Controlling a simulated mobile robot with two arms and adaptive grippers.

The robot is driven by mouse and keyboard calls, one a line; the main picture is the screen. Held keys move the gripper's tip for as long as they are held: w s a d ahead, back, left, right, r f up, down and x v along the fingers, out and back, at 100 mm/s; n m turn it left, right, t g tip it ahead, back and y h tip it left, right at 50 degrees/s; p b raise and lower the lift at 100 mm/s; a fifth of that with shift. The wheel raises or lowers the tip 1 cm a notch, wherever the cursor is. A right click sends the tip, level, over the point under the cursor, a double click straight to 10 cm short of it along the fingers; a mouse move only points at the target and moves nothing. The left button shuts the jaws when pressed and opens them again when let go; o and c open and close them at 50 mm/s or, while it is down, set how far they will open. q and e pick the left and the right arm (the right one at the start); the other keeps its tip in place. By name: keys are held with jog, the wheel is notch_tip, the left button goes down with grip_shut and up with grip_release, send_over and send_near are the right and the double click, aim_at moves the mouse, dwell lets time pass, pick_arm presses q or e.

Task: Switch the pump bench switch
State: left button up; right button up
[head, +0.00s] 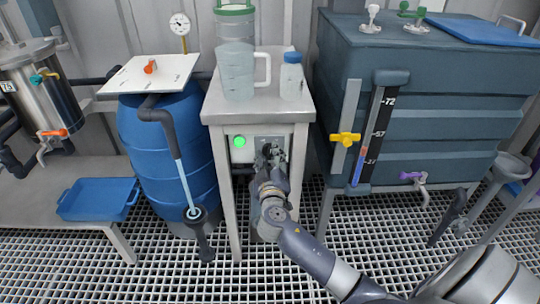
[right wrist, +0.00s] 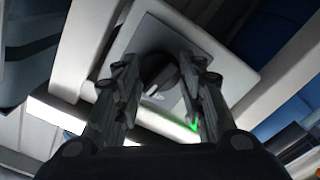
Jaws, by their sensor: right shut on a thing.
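The pump bench switch sits on a grey plate (head: 262,140) on the box under the small bench. In the right wrist view its dark round knob (right wrist: 158,72) stands on the square plate, between my fingers. My right gripper (head: 270,154) reaches the plate from the front and is shut on the knob, with a finger on each side. In the head view the gripper hides the knob. A green lamp (head: 239,141) glows beside the plate; a green glow also shows in the right wrist view. My left gripper is not in view.
The bench top (head: 212,105) above holds a clear jug (head: 236,75) and a blue-capped bottle (head: 291,78). A blue barrel (head: 150,165) stands left, a large dark tank (head: 450,110) right. A blue tray (head: 95,200) lies far left. The grated floor in front is open.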

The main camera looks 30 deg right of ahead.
jog(key=n+p, duration=0.1)
jog(key=n, duration=0.5)
jog(key=shift+p, duration=0.4)
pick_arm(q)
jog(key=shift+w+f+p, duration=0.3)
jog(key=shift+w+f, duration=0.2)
pick_arm(e)
jog(key=shift+n, duration=0.9)
jog(key=o, duration=1)
jog(key=shift+o, duration=0.2)
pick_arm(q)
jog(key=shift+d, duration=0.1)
pick_arm(e)
jog(key=v, duration=1.2)
